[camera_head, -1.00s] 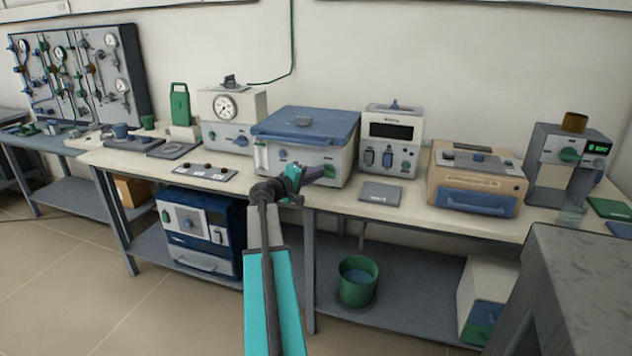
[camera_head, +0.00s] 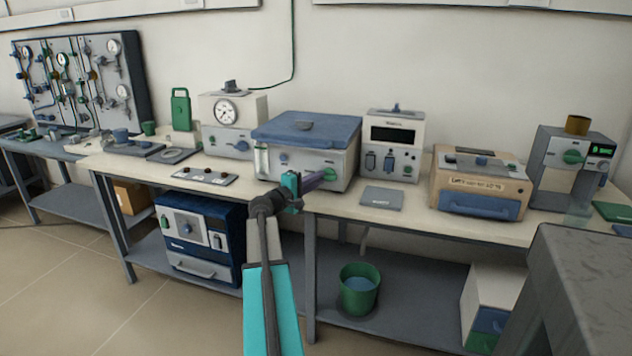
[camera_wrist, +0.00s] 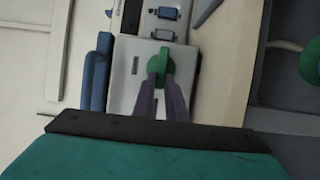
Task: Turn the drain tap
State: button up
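The drain tap is a green tap (camera_head: 332,173) low on the front of a white box with a blue lid (camera_head: 305,128). In the wrist view the green tap (camera_wrist: 164,62) sits at the ends of my fingers on the pale front panel. My gripper (camera_head: 322,178) reaches to the tap from the left in the head view. In the wrist view its two purple fingers (camera_wrist: 161,82) lie close together with a narrow gap, and green shows between and beside their tips. Whether they touch or grip the tap cannot be told.
A control box with a dark display (camera_head: 393,145) stands right of the blue-lidded box. A grey pad (camera_head: 382,197) lies on the bench before it. A green bucket (camera_head: 358,297) stands on the shelf below. A grey block (camera_head: 590,285) fills the lower right.

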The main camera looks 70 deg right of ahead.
jog(key=o, duration=0.4)
jog(key=shift+s+d, duration=0.1)
jog(key=shift+s, duration=0.05)
jog(key=v, duration=1.4)
dwell(0.5)
